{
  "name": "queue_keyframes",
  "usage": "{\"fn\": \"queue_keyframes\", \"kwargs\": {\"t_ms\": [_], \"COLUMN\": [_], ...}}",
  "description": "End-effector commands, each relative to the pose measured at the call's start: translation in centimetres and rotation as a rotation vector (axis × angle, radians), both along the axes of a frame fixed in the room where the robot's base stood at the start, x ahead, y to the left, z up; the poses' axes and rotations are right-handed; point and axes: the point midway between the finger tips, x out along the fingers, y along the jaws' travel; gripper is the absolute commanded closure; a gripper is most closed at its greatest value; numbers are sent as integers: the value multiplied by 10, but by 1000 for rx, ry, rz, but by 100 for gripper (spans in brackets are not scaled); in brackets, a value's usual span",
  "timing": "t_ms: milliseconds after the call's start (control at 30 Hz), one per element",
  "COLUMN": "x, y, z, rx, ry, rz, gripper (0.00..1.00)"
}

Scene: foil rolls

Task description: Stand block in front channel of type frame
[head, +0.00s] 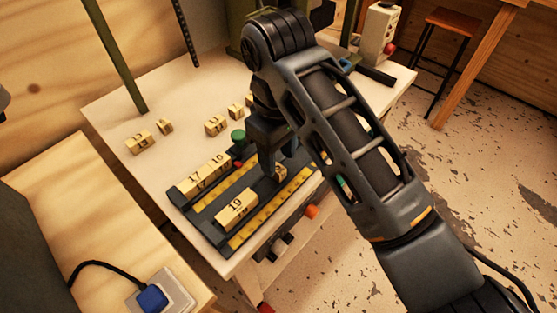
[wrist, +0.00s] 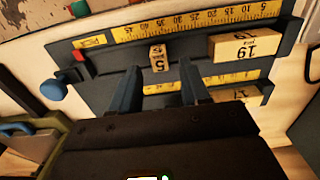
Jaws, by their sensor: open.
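The dark type frame (head: 222,243) lies on the white table with yellow rulers along its channels. A small wooden block marked 5 (wrist: 158,58) stands in the front channel, also partly visible in the head view (head: 282,172) beside my fingers. A longer block marked 19 (head: 236,209) sits in the same channel, apart from the small one; it shows at right in the wrist view (wrist: 245,45). My gripper (wrist: 160,70) is open, its fingertips on either side of the small block with gaps visible. In the head view my gripper (head: 268,168) is low over the frame.
Blocks marked 17 and 16 (head: 204,175) fill part of the back channel. Several loose blocks (head: 140,142) stand on the table behind the frame. A green post (head: 115,55) rises at the back left.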

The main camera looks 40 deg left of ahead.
Motion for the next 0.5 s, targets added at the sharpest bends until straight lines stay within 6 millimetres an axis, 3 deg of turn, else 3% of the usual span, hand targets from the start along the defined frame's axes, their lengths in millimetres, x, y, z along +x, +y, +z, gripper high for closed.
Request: {"fn": "queue_keyframes", "kwargs": {"t_ms": [200, 500], "x": [2, 1], "y": [-1, 0], "z": [54, 88], "rx": [0, 0], "ry": [-5, -3], "rz": [0, -1], "gripper": [54, 54]}}
